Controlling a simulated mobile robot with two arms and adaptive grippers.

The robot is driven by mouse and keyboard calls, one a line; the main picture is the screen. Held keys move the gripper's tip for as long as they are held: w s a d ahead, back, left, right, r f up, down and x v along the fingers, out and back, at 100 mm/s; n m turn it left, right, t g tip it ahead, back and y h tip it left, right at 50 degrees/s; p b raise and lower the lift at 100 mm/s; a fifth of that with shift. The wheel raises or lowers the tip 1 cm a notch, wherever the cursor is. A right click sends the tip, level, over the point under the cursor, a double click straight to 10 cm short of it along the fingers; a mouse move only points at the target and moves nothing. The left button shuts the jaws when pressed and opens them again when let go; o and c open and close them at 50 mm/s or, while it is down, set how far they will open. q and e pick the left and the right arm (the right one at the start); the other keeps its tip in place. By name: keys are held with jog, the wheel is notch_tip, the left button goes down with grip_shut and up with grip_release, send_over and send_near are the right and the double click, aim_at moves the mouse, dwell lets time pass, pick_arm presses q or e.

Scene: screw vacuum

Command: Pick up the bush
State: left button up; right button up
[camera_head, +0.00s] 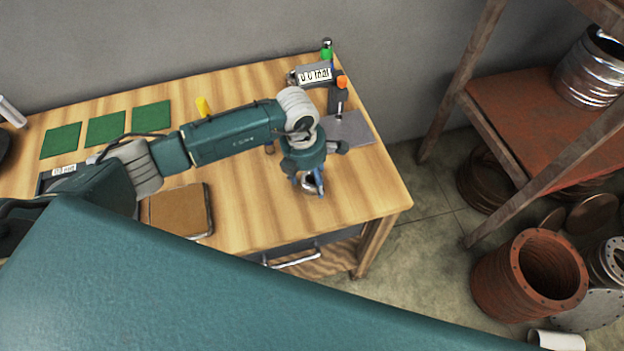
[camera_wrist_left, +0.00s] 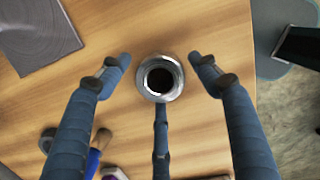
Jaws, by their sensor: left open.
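The bush is a shiny metal ring-shaped part (camera_wrist_left: 146,89) with a dark hole, upright on the wooden table (camera_wrist_left: 215,120) in the left wrist view. My left gripper (camera_wrist_left: 159,60) is open around it. Two fingers stand to its left and right with gaps, and the third finger's tip lies just below the bush in the picture; whether it touches cannot be told. In the head view my left gripper (camera_head: 311,186) points down over the right part of the table, and its fingers mostly hide the bush. My right gripper is not in view.
A grey plate (camera_head: 349,127), an orange-topped bottle (camera_head: 342,82) and a green bottle (camera_head: 327,50) are at the back right corner. Green squares (camera_head: 105,128) and a brown tray (camera_head: 175,212) are left. A rusty shelf (camera_head: 520,115) stands right, beyond open floor.

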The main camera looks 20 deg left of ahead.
pick_arm(q)
grip_shut()
jog(key=shift+w+r, duration=0.1)
